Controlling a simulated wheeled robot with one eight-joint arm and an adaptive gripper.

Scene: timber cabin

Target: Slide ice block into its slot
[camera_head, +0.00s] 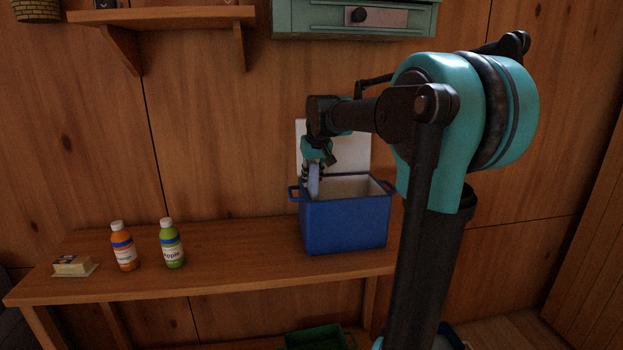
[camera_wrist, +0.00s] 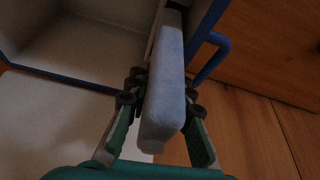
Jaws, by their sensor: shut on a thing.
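The ice block (camera_wrist: 164,88) is a flat, pale blue-grey slab with rounded edges. My gripper (camera_wrist: 162,93) is shut on it, one finger on each side. In the head view the ice block (camera_head: 314,182) hangs upright below my gripper (camera_head: 314,170), at the left end of the blue cooler (camera_head: 345,226). The cooler is open, with its white lid raised behind it. In the wrist view the block's far end is at the cooler wall (camera_wrist: 203,25), beside a narrow pale strip. I cannot tell how far it sits in the slot. The cooler's inside (camera_wrist: 65,42) looks empty where visible.
The cooler stands on a wooden bench (camera_head: 210,258). A teal cabinet (camera_head: 355,18) and a wooden shelf (camera_head: 165,14) hang above. A green crate (camera_head: 318,338) is below.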

